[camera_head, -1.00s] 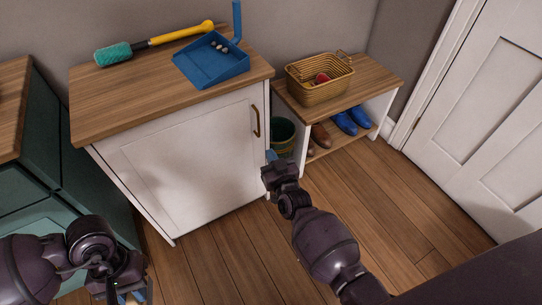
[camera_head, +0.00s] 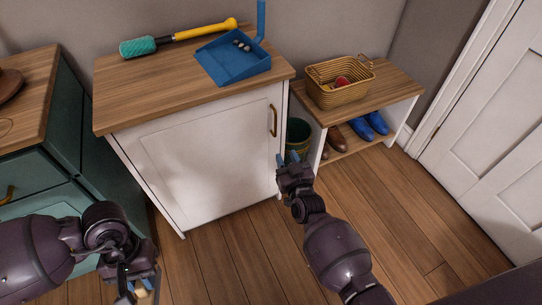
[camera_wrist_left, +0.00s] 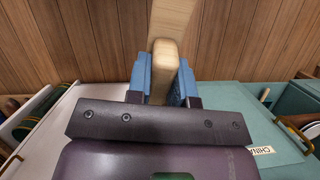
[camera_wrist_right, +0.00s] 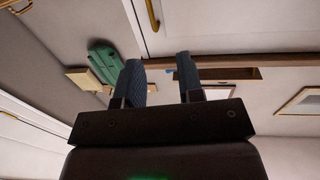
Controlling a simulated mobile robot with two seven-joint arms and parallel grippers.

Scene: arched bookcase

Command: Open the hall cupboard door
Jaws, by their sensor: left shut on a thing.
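The white hall cupboard (camera_head: 148,180) has a wooden top. Its door (camera_head: 205,155) is shut, with a brass upright handle (camera_head: 273,120) near its right edge. The handle also shows in the right wrist view (camera_wrist_right: 153,14), ahead of the fingers. My right gripper (camera_head: 289,161) is open and empty, below and slightly right of the handle and apart from it. Its spread fingers show in the right wrist view (camera_wrist_right: 160,82). My left gripper (camera_head: 138,290), low at the left, is shut on a pale wooden piece (camera_wrist_left: 163,65). The rest of that piece is partly hidden.
A blue dustpan (camera_head: 233,58) and a yellow-handled brush (camera_head: 180,37) lie on the cupboard top. A shoe bench (camera_head: 385,93) with a basket (camera_head: 340,88) and a green bucket (camera_head: 298,137) stand right. A teal cabinet (camera_head: 60,150) stands left. The front floor is mostly clear.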

